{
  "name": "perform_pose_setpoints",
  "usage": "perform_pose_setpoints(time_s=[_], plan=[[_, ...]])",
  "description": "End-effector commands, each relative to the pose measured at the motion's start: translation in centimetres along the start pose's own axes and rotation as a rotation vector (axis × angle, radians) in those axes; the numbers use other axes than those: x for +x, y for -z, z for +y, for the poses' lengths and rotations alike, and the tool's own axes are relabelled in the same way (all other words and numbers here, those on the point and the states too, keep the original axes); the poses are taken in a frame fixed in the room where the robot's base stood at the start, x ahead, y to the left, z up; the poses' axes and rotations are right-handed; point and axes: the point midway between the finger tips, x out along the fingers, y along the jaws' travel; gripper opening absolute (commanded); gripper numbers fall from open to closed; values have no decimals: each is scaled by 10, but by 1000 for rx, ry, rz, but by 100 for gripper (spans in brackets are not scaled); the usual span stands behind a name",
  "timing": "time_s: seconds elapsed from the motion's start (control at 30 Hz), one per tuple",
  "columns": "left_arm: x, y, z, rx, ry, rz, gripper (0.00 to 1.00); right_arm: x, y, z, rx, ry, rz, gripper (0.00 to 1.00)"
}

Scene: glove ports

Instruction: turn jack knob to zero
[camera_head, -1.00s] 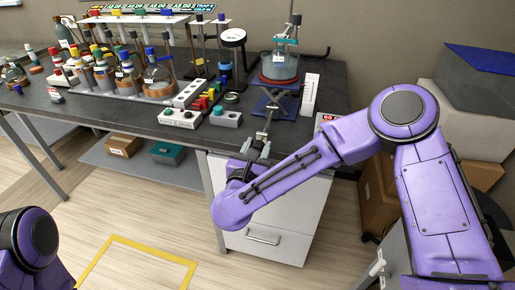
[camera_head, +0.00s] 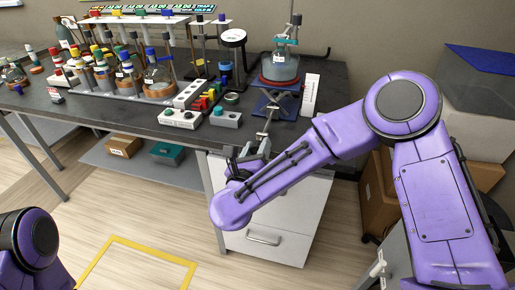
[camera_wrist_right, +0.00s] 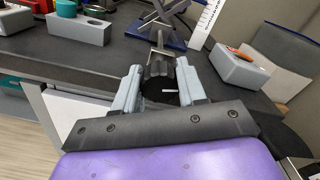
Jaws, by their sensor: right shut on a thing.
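The lab jack (camera_head: 272,104) has blue plates and stands near the bench's front edge, with a flask (camera_head: 281,68) in a red-rimmed holder above it. Its metal shaft also shows in the wrist view (camera_wrist_right: 157,40) and runs toward me to the dark, ridged jack knob (camera_wrist_right: 158,88). The knob's face bears a white mark, pointing to the right in the wrist view. My right gripper (camera_wrist_right: 158,74) is shut on the knob, a finger at each side. In the head view the right gripper (camera_head: 256,150) is partly hidden by its own wrist. My left gripper is out of view.
A white upright scale (camera_head: 310,95) stands right of the jack. A grey box with a green knob (camera_head: 226,118) and a white box (camera_head: 180,118) sit to its left. Bottles crowd the bench's left. A white drawer cabinet (camera_head: 278,228) stands below my right gripper.

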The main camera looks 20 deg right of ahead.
Motion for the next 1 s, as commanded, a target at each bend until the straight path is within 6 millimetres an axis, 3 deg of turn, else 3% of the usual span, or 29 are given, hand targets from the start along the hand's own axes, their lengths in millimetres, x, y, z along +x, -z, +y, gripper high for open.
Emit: perform_pose_setpoints(time_s=[0.4,0.43,0.5,0.8,1.0], plan=[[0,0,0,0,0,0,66,0,-2,0,-5,-1,-3,10],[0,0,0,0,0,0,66,0,-2,0,-5,-1,-3,50],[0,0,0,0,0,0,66,0,-1,0,-5,-1,-3,66],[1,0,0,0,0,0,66,-2,0,0,-6,-1,-2,66],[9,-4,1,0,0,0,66,-40,0,2,-6,-4,-6,66]])
